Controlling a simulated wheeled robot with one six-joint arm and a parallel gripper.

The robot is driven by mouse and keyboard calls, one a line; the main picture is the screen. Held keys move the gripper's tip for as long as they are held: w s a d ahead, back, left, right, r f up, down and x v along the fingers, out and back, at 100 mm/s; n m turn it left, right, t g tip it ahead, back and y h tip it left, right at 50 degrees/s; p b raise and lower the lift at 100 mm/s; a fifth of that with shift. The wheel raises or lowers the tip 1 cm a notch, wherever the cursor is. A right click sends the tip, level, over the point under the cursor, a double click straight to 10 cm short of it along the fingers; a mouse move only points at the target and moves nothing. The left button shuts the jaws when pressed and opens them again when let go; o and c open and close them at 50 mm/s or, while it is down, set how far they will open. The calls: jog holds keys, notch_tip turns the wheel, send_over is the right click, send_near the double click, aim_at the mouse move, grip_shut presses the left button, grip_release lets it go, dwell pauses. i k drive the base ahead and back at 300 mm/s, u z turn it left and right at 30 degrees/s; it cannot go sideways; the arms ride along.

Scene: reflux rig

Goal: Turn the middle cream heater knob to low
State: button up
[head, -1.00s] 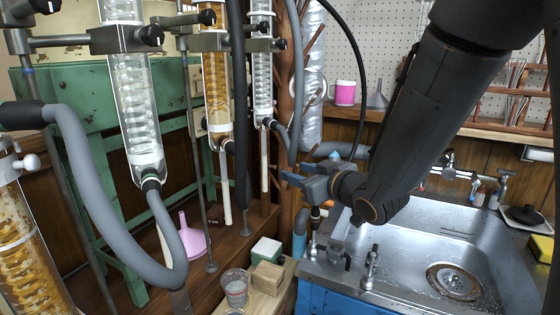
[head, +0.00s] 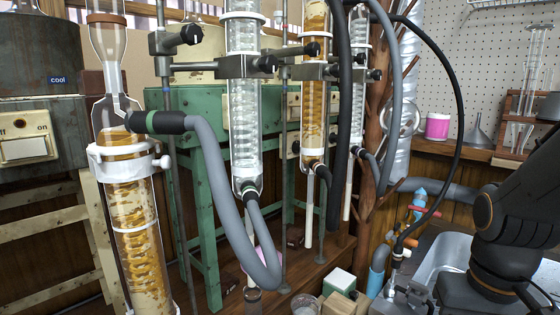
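Cream boxes (head: 293,105) show partly behind the glass columns near the green frame, with a small dark round part (head: 295,147) on the lower one. I cannot tell whether this is a heater knob or how it is set. A cream switch panel (head: 25,149) marked "ON" sits on the grey cabinet at the far left. No knob clearly identifiable as the middle cream heater knob shows.
Glass columns (head: 244,120) with clamps and a thick grey hose (head: 226,200) stand in front of the green frame (head: 205,210). An amber-filled column (head: 135,230) is near at left. The sink (head: 445,255) is at right. A small white-and-green box (head: 340,280) sits low at centre.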

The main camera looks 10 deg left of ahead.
aim_at(295, 146)
jog(key=u, duration=0.8)
jog(key=k, duration=0.45)
jog(key=u, duration=0.5)
